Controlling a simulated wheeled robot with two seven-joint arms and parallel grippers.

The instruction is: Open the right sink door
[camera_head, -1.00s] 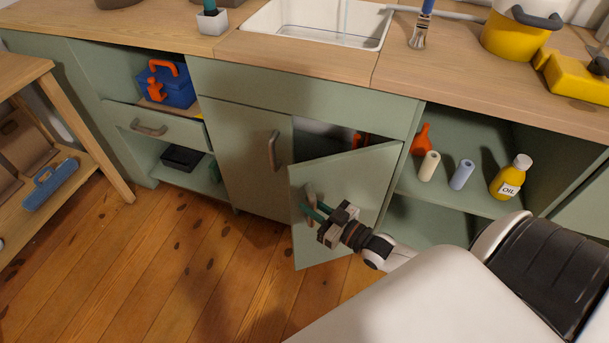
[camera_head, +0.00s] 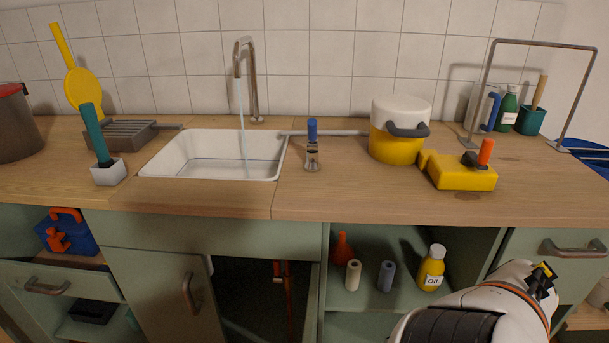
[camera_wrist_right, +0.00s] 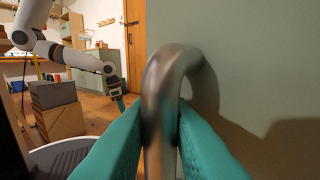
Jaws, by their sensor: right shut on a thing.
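The right sink door (camera_head: 312,300) stands swung out and shows nearly edge-on in the head view, beside the dark opening under the sink. Its green face (camera_wrist_right: 255,70) fills the right of the right wrist view. My right gripper (camera_wrist_right: 160,130) has its teal fingers on both sides of the door's metal bar handle (camera_wrist_right: 165,85), closed on it. That gripper is out of the head view. My left gripper (camera_wrist_right: 117,98) hangs apart from the door in the wrist view, too small to tell its jaws. The left sink door (camera_head: 168,295) is closed.
Red pipes (camera_head: 283,300) show inside the opening. Water runs from the faucet (camera_head: 245,70) into the sink (camera_head: 215,172).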

